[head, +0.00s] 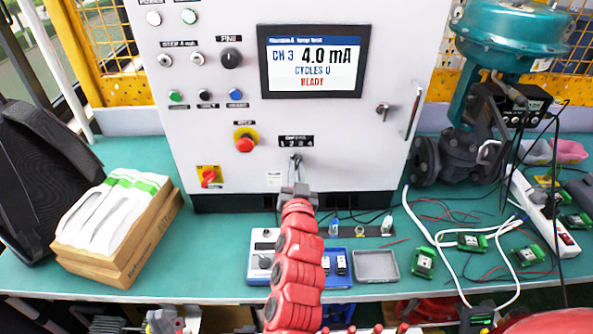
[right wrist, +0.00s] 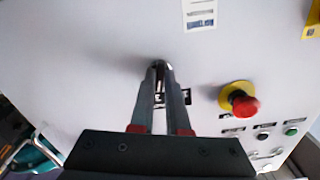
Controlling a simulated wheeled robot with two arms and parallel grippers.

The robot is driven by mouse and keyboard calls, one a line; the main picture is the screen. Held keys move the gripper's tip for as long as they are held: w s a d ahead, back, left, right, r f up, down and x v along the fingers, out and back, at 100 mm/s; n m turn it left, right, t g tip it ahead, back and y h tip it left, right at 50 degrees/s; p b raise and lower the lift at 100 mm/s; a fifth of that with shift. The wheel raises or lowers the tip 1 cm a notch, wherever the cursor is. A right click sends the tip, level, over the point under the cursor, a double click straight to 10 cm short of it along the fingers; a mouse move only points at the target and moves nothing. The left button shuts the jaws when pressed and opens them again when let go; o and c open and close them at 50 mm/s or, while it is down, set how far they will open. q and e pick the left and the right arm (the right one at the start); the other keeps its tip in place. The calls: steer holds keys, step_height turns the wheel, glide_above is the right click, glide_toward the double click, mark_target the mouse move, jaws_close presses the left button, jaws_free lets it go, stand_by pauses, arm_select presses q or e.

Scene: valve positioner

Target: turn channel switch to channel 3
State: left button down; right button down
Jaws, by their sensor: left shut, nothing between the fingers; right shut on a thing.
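The channel switch (right wrist: 160,68) is on the lower front of the grey cabinet, under a black label (head: 296,141) with channel numbers. My right gripper (head: 296,188) reaches up to it from below. In the right wrist view its two fingers (right wrist: 161,78) are shut on the switch, covering most of it, so its pointing direction is hard to read. The cabinet's screen (head: 313,60) reads CH 3, 4.0 mA, CYCLES 0 and READY. I cannot make out my left gripper in the head view.
A red emergency stop (head: 245,143) sits left of the switch, and shows in the right wrist view (right wrist: 243,104). A small grey device (head: 262,262), a blue tray (head: 340,281) and a grey tray (head: 376,266) lie on the green bench. Cables and boards (head: 471,241) clutter its right side.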

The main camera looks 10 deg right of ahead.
stand_by(0.4)
steer(key=c, duration=0.9)
jaws_free()
steer(key=s+a+p, duration=0.3)
steer(key=s+p, duration=1.2)
steer(key=s, duration=0.2)
steer(key=shift+a, duration=0.2)
